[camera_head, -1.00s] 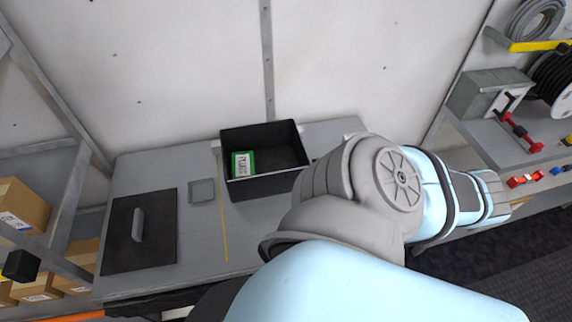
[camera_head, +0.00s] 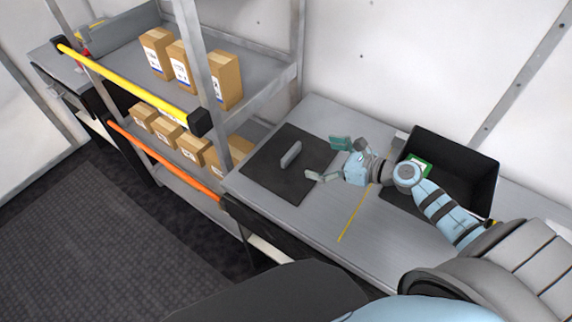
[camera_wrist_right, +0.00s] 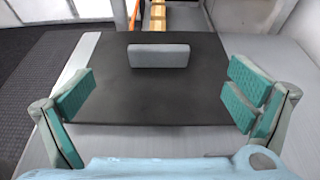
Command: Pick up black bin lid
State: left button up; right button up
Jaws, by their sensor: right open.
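The black bin lid (camera_head: 278,184) lies flat on the grey bench, with a grey block handle (camera_head: 290,154) standing on it. My right gripper (camera_head: 328,160) is at the lid's right edge, open and empty, its fingers pointing towards the handle. In the right wrist view the lid (camera_wrist_right: 150,98) fills the middle, and its handle (camera_wrist_right: 159,56) stands ahead of the gripper (camera_wrist_right: 160,96). The teal finger pads are wide apart, one on each side, and touch nothing that I can see. The black bin (camera_head: 470,165) is open, behind my right arm. My left gripper is not in view.
The bench (camera_head: 300,250) has free room in front, marked by a yellow line (camera_head: 352,216). A green-and-white label or card (camera_head: 420,165) is in the bin. Shelves with cardboard boxes (camera_head: 225,80) and yellow and orange rails (camera_head: 165,160) stand at left.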

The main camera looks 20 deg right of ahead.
aim_at(293, 151)
jog(key=b+x, duration=0.1)
jog(key=x, duration=0.9)
jog(key=shift+w+a+f, duration=0.1)
jog(key=shift+a+f, duration=0.05)
jog(key=shift+f, duration=0.1)
jog(key=c, duration=1.3)
jog(key=shift+r, duration=0.1)
